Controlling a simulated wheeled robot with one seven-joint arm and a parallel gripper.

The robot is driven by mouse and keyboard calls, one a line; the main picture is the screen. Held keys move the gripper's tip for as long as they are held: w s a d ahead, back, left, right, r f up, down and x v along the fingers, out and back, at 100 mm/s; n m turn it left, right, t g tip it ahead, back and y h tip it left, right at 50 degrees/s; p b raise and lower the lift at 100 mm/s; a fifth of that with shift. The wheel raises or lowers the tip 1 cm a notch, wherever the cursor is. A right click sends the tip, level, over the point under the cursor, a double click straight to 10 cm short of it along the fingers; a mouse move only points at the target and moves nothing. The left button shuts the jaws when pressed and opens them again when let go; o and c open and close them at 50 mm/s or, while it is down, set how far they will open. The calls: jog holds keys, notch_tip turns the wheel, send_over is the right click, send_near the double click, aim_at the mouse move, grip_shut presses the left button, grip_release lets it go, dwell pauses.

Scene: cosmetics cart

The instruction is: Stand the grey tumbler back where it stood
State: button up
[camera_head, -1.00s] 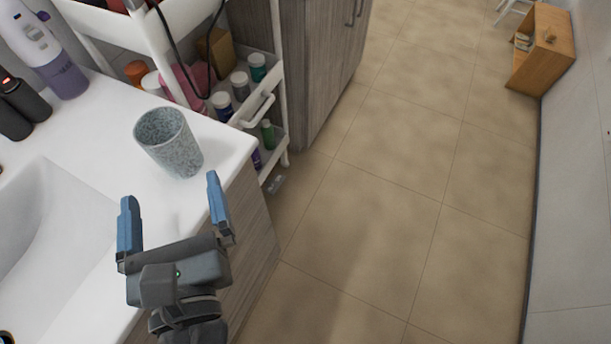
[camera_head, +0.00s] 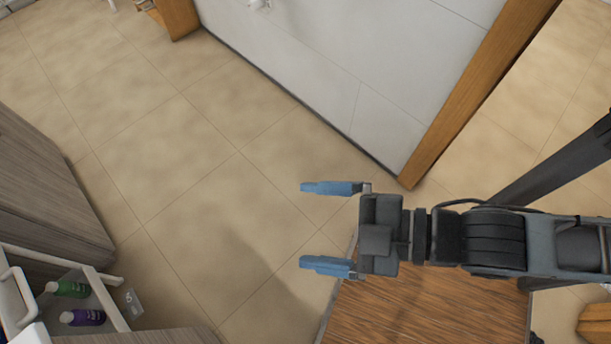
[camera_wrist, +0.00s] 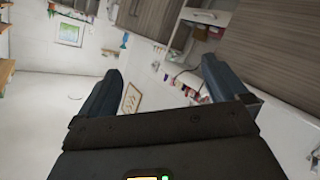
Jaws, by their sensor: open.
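My gripper (camera_head: 331,227) is open and empty, with its two blue fingers spread apart and pointing left over the tiled floor in the head view. In the wrist view my gripper (camera_wrist: 160,85) also shows open, with nothing between the fingers but the distant room. The grey tumbler is not in view now in either camera.
A white cart (camera_head: 103,302) with a green-labelled bottle (camera_head: 68,289) and a purple bottle (camera_head: 83,317) is at the lower left. A grey wood cabinet (camera_head: 45,200) stands at the left. A wall (camera_head: 330,70) with a wooden end post (camera_head: 470,95) runs behind. Tiled floor lies open between.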

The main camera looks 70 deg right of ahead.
jog(key=s+d+r+m+h, duration=0.2)
jog(key=s+d+r+m, duration=0.2)
jog(key=m, duration=0.4)
jog(key=shift+s+d+r+m+t+h, duration=0.3)
jog(key=shift+s+d+h, duration=0.05)
jog(key=shift+s+h, duration=0.05)
jog(key=shift+c, duration=0.3)
